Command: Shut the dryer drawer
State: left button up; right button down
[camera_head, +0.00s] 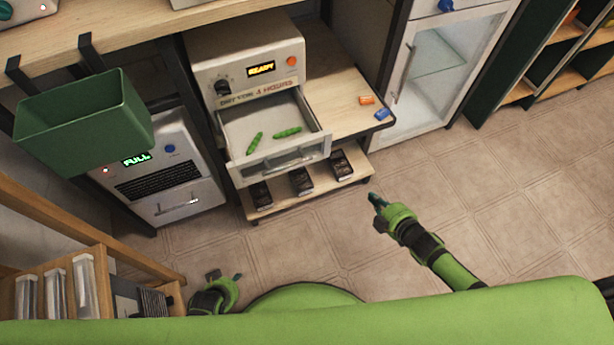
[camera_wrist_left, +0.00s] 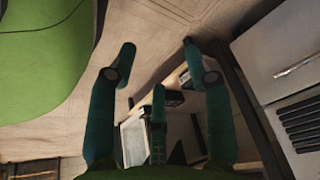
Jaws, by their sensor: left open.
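The dryer (camera_head: 240,60) is a beige box with a READY display, standing on a wooden stand in the head view. Its drawer (camera_head: 280,163) is pulled out toward me, with two green pods (camera_head: 287,132) lying inside. My left gripper (camera_head: 225,277) is low near the floor, in front of the drawer and apart from it. In the left wrist view its teal fingers (camera_wrist_left: 157,75) are spread, with nothing held between them. A pale framed part beyond them is partly hidden, and I cannot tell if it is the drawer. My right gripper (camera_head: 377,200) is right of the drawer, not touching it; its finger opening is unclear.
A machine (camera_head: 170,170) with a FULL display stands left of the dryer, below a green bin (camera_head: 85,125). Several dark packets (camera_head: 302,182) lie on the lower shelf. Orange and blue clips lie on the stand's top. A glass-door cabinet (camera_head: 440,65) stands right. The middle floor is clear.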

jog(key=a+r+n+y+b, duration=0.3)
jog(key=a+r+n+y, duration=0.3)
jog(key=r+n, duration=0.35)
jog(key=s+a+r+n+g+y+b, duration=0.1)
jog(key=s+a+r+n+g+y, duration=0.35)
jog(key=s+r+n, duration=0.2)
pick_arm(q)
notch_tip(320, 180, up, 7)
jog(key=d+g+b, duration=0.1)
jog(key=shift+w+b, duration=0.15)
jog(key=shift+b, duration=0.25)
pick_arm(e)
jog(key=w+d+x, duration=0.1)
jog(key=w+x, duration=0.1)
jog(key=x, duration=1.1)
jog(key=shift+w+f+t, duration=0.2)
jog(key=shift+w+t, duration=0.15)
jog(key=shift+w, duration=0.15)
